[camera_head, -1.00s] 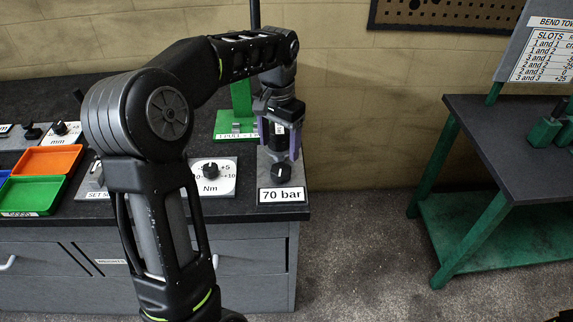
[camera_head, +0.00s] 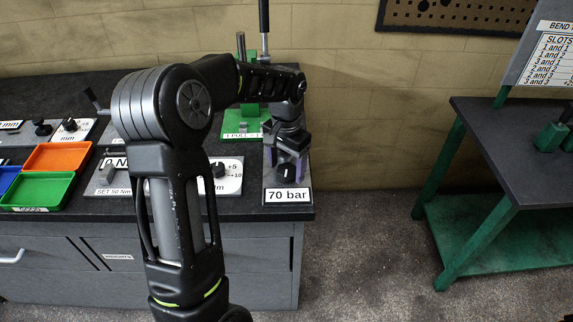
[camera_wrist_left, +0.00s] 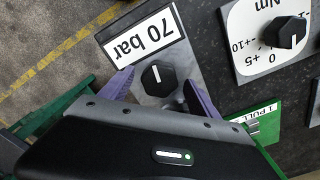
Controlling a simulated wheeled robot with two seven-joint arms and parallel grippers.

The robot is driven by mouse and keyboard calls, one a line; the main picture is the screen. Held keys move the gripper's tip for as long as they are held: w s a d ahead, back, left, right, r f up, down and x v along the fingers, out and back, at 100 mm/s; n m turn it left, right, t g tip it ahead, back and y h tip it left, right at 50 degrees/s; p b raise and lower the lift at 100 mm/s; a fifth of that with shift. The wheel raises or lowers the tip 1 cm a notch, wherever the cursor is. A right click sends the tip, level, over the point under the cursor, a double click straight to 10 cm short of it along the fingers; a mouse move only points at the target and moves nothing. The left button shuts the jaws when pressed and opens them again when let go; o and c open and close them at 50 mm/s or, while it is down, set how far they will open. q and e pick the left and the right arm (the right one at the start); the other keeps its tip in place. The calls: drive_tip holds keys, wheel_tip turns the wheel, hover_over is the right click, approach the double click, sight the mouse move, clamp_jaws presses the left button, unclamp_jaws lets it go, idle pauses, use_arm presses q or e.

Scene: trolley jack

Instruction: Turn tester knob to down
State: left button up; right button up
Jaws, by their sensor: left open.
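The tester knob (camera_head: 285,173) is a black dial on a grey panel, behind a white "70 bar" label (camera_head: 288,196) at the bench's right front corner. In the left wrist view the knob (camera_wrist_left: 158,77) has a white mark on the side towards the upside-down label (camera_wrist_left: 143,36). My left gripper (camera_head: 287,162) is open above the knob, with purple fingers reaching down. In the left wrist view its fingers (camera_wrist_left: 160,91) lie on either side of the knob, with gaps between. Contact cannot be seen. My right gripper is not in view.
A white Nm dial (camera_head: 222,172) sits left of the knob, partly behind my arm. A green lever stand (camera_head: 243,125) is behind it. Orange (camera_head: 53,157) and green (camera_head: 38,190) trays lie left. A green-legged table (camera_head: 510,150) stands right, across open floor.

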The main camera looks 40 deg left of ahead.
use_arm(q)
drive_tip(key=shift+c, duration=0.5)
drive_tip(key=c, duration=1.3)
drive_tip(key=shift+o, duration=0.2)
drive_tip(key=shift+n, duration=0.4)
drive_tip(key=n+b, duration=0.1)
drive_tip(key=n, duration=0.1)
drive_tip(key=shift+n, duration=0.3)
drive_tip(key=n+b, duration=0.1)
drive_tip(key=n, duration=0.3)
drive_tip(key=shift+n, duration=0.3)
drive_tip(key=n, duration=0.9)
drive_tip(key=shift+w, duration=0.1)
drive_tip(key=shift+n, duration=0.3)
